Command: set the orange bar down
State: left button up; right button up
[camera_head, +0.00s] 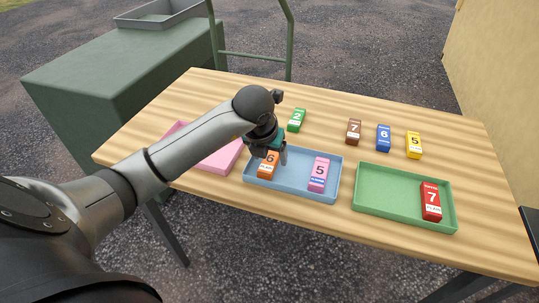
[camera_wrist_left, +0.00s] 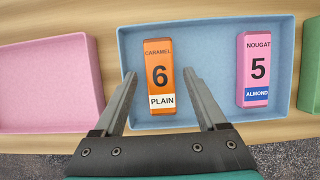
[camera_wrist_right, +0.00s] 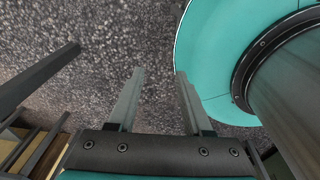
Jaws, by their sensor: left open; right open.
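The orange bar (camera_head: 268,166), marked 6, lies in the blue tray (camera_head: 296,190). In the left wrist view the orange bar (camera_wrist_left: 160,75) reads caramel, 6, plain, and lies flat in the left part of the blue tray (camera_wrist_left: 205,60). My left gripper (camera_wrist_left: 161,88) is open, with its fingers apart on either side of the bar's lower end; I cannot tell how far above it they are. In the head view it is over the tray (camera_head: 272,155) and partly covers the bar. My right gripper (camera_wrist_right: 160,80) is open and empty, over the gravel, away from the table.
A pink nougat bar (camera_head: 318,173) lies in the blue tray's right part. A pink tray (camera_head: 215,157) is to the left, a green tray (camera_head: 385,197) with a red bar (camera_head: 430,200) to the right. Green, brown, blue and yellow bars stand behind on the wooden table (camera_head: 335,120).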

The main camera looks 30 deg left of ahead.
pick_arm(q)
jog(key=a+p+v, duration=0.1)
jog(key=p+v, duration=0.1)
jog(key=v, duration=0.9)
jog(key=shift+d, duration=0.5)
pick_arm(e)
jog(key=shift+s+a+r, duration=0.35)
jog(key=shift+s+r, duration=0.1)
jog(key=shift+r, duration=0.15)
jog(key=shift+s+a+r, duration=0.3)
jog(key=shift+s+r, duration=0.15)
jog(key=shift+r, duration=0.1)
